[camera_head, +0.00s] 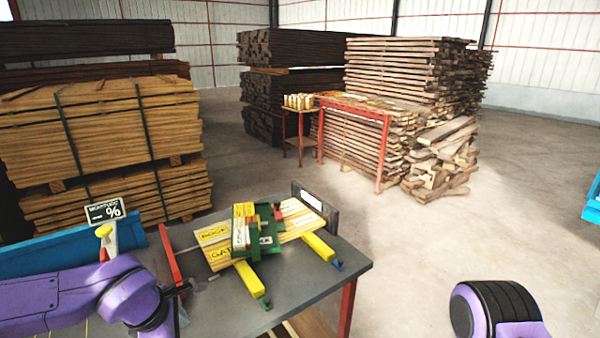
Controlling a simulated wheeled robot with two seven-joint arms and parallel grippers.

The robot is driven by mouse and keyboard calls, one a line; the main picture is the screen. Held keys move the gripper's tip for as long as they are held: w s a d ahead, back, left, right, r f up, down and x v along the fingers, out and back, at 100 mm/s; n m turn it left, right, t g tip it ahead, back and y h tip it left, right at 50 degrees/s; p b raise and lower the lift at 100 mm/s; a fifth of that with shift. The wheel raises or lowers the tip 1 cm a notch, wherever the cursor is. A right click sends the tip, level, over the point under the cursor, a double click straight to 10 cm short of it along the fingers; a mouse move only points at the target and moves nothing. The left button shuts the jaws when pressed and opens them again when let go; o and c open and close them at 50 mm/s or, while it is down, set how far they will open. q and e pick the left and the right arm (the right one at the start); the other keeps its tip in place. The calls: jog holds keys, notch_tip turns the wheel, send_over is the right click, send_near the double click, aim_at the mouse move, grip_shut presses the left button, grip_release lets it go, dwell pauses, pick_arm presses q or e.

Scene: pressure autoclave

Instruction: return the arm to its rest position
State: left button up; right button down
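My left arm, purple, comes in from the lower left and bends over the left end of the dark grey table (310,284). The small dark end of my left gripper (190,285) shows just past the arm, close to a red bar (171,262). Whether its fingers are open is too small to tell, and I see nothing clearly held in it. My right arm shows only as a purple and black rounded link at the lower right. My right gripper is out of the frame.
On the table are wooden boards (215,234) with a green device (241,236) and yellow bars (319,246). A moisture sign (106,211) stands by a blue panel (60,252) at left. Lumber stacks (100,130) fill the back.

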pick_arm(q)
jog(key=s+a+f+m+t+y+b, duration=0.1)
jog(key=s+a+f+m+y+b, duration=0.15)
jog(key=f, duration=0.75)
jog(key=s+a+f+m+t+y+b, duration=0.1)
jog(key=a+f+m+y, duration=0.2)
jog(key=f, duration=0.6)
jog(key=s+a+f+m+g+b, duration=0.1)
jog(key=s+f+m+b, duration=0.3)
jog(key=s+f+m, duration=0.6)
jog(key=s+a+f, duration=0.1)
jog(key=s+f, duration=0.6)
jog(key=s, duration=0.1)
jog(key=shift+s+a+g, duration=0.15)
jog(key=shift+s+g, duration=0.05)
jog(key=shift+g, duration=0.1)
jog(key=shift+h, duration=0.25)
